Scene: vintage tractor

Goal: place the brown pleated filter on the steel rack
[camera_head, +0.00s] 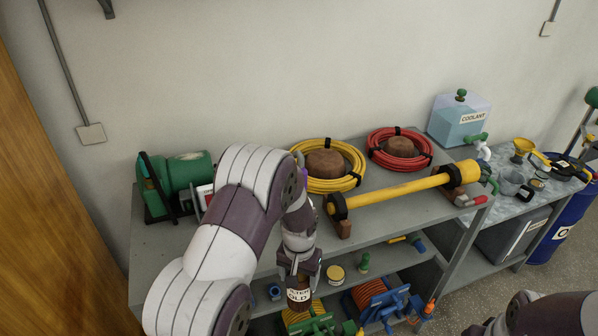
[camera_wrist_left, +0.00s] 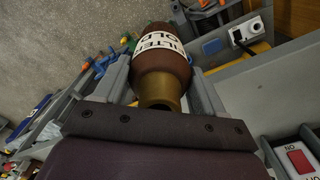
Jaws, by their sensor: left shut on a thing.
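My left gripper (camera_head: 299,272) is shut on a brown filter (camera_wrist_left: 166,72), a rounded body with a brass-coloured neck and a white label that reads "FILTER OLD". In the head view the filter (camera_head: 299,303) hangs below the gripper, in front of the grey steel rack (camera_head: 405,222). No pleats can be made out on it. The filter appears held in the air, apart from the shelves; its far end is hidden. My right gripper is out of view; only part of my right arm shows at the bottom right.
The rack's top holds a green machine (camera_head: 185,172), a yellow hose coil (camera_head: 350,180), a red hose coil (camera_head: 427,159) and a yellow bar (camera_head: 400,189). The lower shelves hold a blue reel (camera_head: 383,301) and small parts. A side bench with a coolant tank (camera_head: 459,122) stands right.

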